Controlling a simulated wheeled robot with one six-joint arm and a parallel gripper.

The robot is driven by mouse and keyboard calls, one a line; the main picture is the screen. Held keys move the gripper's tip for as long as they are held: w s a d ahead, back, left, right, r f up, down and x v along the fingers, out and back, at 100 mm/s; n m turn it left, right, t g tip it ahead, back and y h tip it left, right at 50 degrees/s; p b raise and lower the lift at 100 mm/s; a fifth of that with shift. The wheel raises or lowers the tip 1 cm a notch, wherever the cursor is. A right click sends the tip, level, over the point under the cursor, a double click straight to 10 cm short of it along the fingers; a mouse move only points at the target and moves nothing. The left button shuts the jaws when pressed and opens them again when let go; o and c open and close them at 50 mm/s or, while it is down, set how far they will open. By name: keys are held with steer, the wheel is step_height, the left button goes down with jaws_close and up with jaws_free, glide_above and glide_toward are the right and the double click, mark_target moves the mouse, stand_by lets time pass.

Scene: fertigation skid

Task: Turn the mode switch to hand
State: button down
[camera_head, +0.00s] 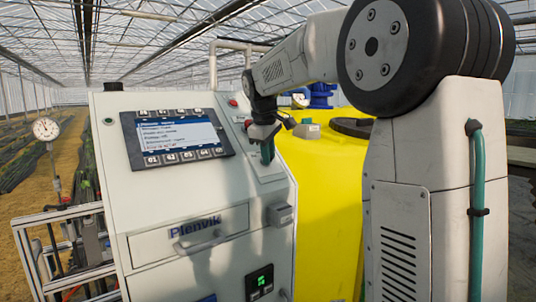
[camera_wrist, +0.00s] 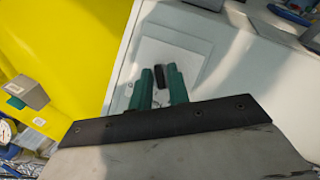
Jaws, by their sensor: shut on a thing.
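The mode switch (camera_wrist: 160,76) shows in the wrist view as a dark knob on a pale square plate (camera_wrist: 188,50) on the cabinet face. My gripper (camera_wrist: 161,82) has its two green fingers on either side of the knob, shut on it. In the head view my gripper (camera_head: 267,150) reaches down to the right part of the cabinet's sloped panel and hides the knob. Position markings around the knob cannot be read, so its setting cannot be told.
The grey cabinet (camera_head: 115,190) carries a lit display (camera_head: 178,135) left of my gripper, and a drawer handle (camera_head: 200,243) below. A red button (camera_head: 233,102) sits above. A yellow tank (camera_head: 325,210) stands close on the right. A gauge (camera_head: 46,128) stands far left.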

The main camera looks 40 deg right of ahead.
steer(key=m+y, duration=0.1)
steer(key=m, duration=0.1)
steer(key=m+y, duration=0.2)
steer(key=shift+d+r+m+g, duration=0.1)
steer(key=shift+d+m+g, duration=0.1)
steer(key=shift+m+g, duration=0.15)
stand_by(0.3)
steer(key=c, duration=1.5)
jaws_free()
steer(key=shift+c, duration=0.2)
step_height(320, 180, up, 8)
steer(key=s, duration=0.1)
steer(key=shift+m, duration=0.25)
